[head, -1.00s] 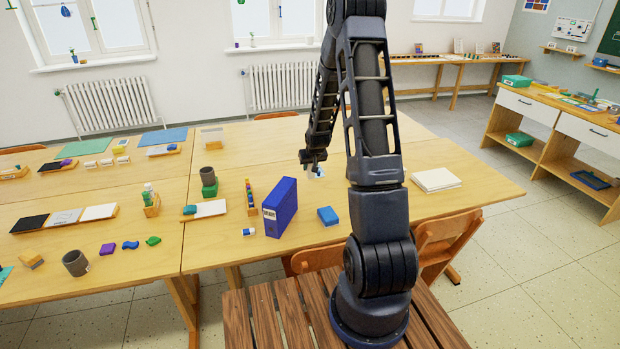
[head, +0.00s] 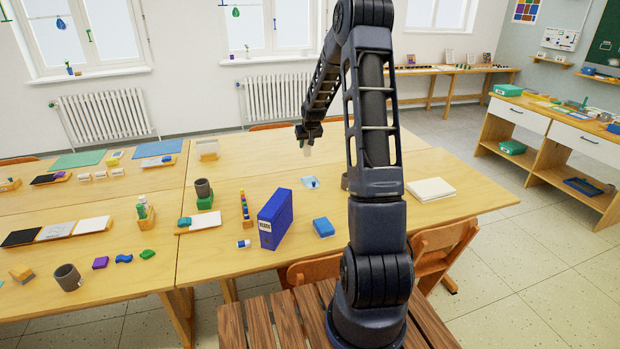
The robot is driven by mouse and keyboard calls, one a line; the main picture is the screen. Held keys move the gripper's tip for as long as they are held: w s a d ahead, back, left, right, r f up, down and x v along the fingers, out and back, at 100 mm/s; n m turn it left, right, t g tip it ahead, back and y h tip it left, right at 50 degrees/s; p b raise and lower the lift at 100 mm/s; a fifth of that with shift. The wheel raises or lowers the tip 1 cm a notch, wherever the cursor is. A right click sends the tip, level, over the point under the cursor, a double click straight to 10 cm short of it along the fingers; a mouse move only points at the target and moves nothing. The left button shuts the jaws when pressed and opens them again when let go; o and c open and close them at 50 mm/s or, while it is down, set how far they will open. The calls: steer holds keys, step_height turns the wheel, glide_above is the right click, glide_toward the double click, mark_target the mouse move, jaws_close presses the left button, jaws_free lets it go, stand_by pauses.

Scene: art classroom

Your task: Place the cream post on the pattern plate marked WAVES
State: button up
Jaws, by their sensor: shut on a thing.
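My gripper (head: 308,139) is raised above the right-hand table, pointing down. It is shut on the cream post (head: 307,150), which hangs upright from the fingers. The post is small in this view, and its upper part is hidden by the fingers. No plate can be read as WAVES from here. A wooden tray at the left holds a black plate (head: 20,238), a grey-white plate (head: 54,231) and a white plate (head: 93,225). A small light-blue and white piece (head: 310,182) lies on the table below the post, apart from it.
A blue binder (head: 275,218) stands upright near the front edge, with a blue block (head: 323,227) to its right. A dark cup (head: 203,188) sits on a green block (head: 205,202). White paper (head: 430,190) lies at the right. The table's back middle is mostly clear.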

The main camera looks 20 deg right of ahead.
glide_above(310, 181)
step_height(310, 181, down, 20)
steer(key=shift+w+r, duration=0.1)
stand_by(0.6)
steer(key=o, duration=1)
steer(key=shift+o, duration=0.2)
